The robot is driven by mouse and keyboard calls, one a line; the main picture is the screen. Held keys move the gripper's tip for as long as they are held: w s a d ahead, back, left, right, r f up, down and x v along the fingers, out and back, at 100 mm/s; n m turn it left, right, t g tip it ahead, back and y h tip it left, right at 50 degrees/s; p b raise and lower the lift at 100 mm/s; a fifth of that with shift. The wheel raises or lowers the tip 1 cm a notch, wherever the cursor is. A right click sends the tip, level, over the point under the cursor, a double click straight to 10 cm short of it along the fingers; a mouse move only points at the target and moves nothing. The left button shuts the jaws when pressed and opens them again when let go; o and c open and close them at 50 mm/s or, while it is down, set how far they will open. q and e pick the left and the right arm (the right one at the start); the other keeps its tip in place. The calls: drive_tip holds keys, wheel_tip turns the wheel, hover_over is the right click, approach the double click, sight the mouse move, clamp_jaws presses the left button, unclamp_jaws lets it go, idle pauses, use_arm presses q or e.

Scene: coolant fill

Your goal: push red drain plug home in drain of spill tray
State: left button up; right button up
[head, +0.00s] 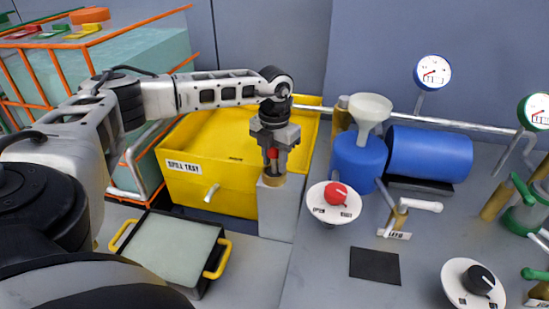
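The yellow spill tray (205,189) stands left of centre with a "SPILL TRAY" label on its front wall. My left gripper (273,160) points down above a grey post (278,208) with a tan top, at the tray's right front corner. The red drain plug (272,154) shows as a small red patch between the fingers, just above the post top. I cannot tell whether the fingers press on it. My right gripper is not in view.
A lidded tray with yellow handles (172,250) lies in front of the spill tray. To the right are a blue jug (358,160) with a white funnel (371,109), a blue cylinder (428,153), a red knob dial (334,204) and a lever valve (405,212). An orange-framed tank stands left.

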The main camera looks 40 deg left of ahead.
use_arm(q)
drive_tip(key=shift+o, duration=1.4)
drive_tip(key=shift+c, duration=0.4)
drive_tip(key=shift+r, duration=0.15)
drive_tip(key=shift+r+p, duration=2.55)
drive_tip(key=shift+r, duration=0.35)
drive_tip(key=shift+d, duration=0.1)
